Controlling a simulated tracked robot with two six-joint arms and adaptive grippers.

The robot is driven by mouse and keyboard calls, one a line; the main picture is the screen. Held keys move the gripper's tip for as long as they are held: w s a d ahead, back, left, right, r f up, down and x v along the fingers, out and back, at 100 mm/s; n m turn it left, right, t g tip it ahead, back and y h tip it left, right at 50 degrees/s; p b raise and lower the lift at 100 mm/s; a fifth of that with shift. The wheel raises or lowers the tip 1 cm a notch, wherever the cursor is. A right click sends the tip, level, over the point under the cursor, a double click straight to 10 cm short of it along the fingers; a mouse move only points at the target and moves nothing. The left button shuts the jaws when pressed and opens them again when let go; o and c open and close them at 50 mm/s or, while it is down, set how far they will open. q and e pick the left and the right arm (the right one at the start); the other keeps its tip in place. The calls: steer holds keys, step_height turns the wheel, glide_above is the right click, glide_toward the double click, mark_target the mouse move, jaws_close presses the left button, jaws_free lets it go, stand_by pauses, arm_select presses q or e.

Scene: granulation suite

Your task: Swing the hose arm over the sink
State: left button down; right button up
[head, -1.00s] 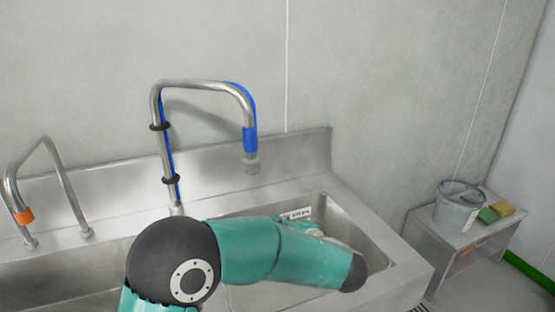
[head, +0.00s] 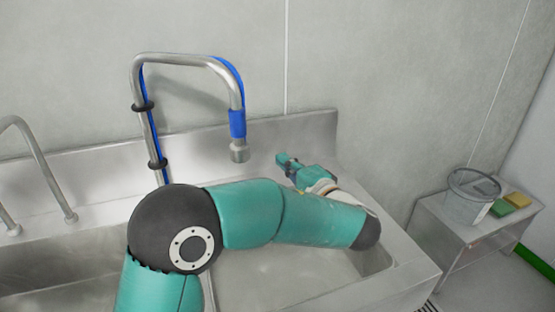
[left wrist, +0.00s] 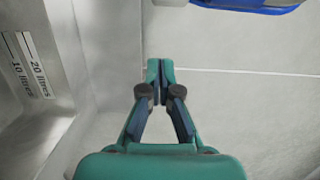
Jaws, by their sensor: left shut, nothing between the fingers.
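The hose arm (head: 185,58) is a bent steel pipe with a blue hose along it, rising from the back of the steel sink (head: 412,268). Its blue cuff (head: 237,124) and grey nozzle (head: 239,152) hang toward the back of the right basin. My left gripper (head: 282,157) is shut and empty, to the right of the nozzle and apart from it. In the left wrist view, the shut fingertips (left wrist: 160,66) point up the picture, with part of the blue hose (left wrist: 255,8) at the top edge. My forearm hides part of the basin. My right gripper is not in view.
A second bent steel pipe (head: 38,150) stands at the left of the sink. A side table (head: 455,232) at the right holds a clear bucket (head: 470,196), a green pad (head: 502,209) and a yellow pad (head: 518,200). The wall is close behind the sink.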

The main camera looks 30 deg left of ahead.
arm_select(q)
steer(key=a+p, duration=0.4)
steer(key=a, duration=0.4)
steer(key=shift+w+f, duration=0.15)
steer(key=shift+w, duration=0.1)
